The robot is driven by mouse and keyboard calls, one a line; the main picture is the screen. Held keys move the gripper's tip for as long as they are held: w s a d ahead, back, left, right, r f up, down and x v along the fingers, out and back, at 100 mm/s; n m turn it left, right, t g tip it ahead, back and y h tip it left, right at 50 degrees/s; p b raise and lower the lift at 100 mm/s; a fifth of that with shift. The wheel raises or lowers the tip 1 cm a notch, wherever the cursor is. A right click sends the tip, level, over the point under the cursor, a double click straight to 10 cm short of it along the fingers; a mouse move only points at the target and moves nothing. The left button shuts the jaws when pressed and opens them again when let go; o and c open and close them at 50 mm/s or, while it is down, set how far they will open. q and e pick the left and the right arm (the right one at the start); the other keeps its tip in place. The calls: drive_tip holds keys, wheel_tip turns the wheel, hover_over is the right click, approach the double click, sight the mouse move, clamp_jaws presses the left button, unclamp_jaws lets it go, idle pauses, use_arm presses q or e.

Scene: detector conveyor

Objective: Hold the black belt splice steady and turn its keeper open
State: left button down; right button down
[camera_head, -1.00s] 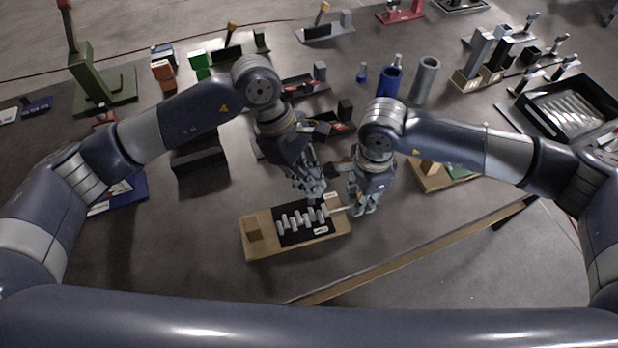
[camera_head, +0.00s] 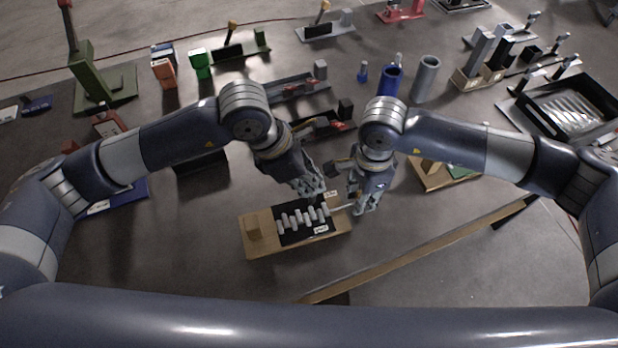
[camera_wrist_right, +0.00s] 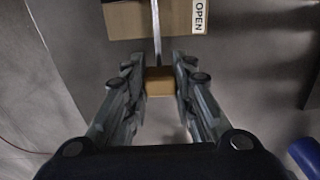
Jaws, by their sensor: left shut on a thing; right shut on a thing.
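The black belt splice (camera_head: 290,236) lies on a wooden base (camera_head: 262,245) and carries a row of several grey pegs (camera_head: 303,219). My left gripper (camera_head: 314,194) reaches down to the splice's far right edge, its fingers closed there; the exact contact is hidden. My right gripper (camera_head: 362,207) is just right of the base. The keeper, a thin metal rod with a tan block at its end (camera_wrist_right: 159,82), reaches out from the base. In the right wrist view my right gripper (camera_wrist_right: 160,85) is shut on that block. An OPEN label (camera_wrist_right: 200,14) shows on the base.
A long wooden-edged bar (camera_head: 420,250) runs diagonally at front right. A blue cylinder (camera_head: 387,84) and a grey cylinder (camera_head: 425,78) stand behind my right arm. A black tray (camera_head: 570,105) is at far right. Bare tabletop lies left of the base.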

use_arm(q)
drive_tip(key=shift+n+t, duration=0.3)
drive_tip(key=shift+n, duration=0.3)
drive_tip(key=c, duration=1.7)
unclamp_jaws()
drive_tip(key=shift+r, duration=0.1)
drive_tip(key=v, duration=1.1)
drive_tip(key=shift+a+r, duration=0.2)
drive_tip(key=shift+r, duration=0.15)
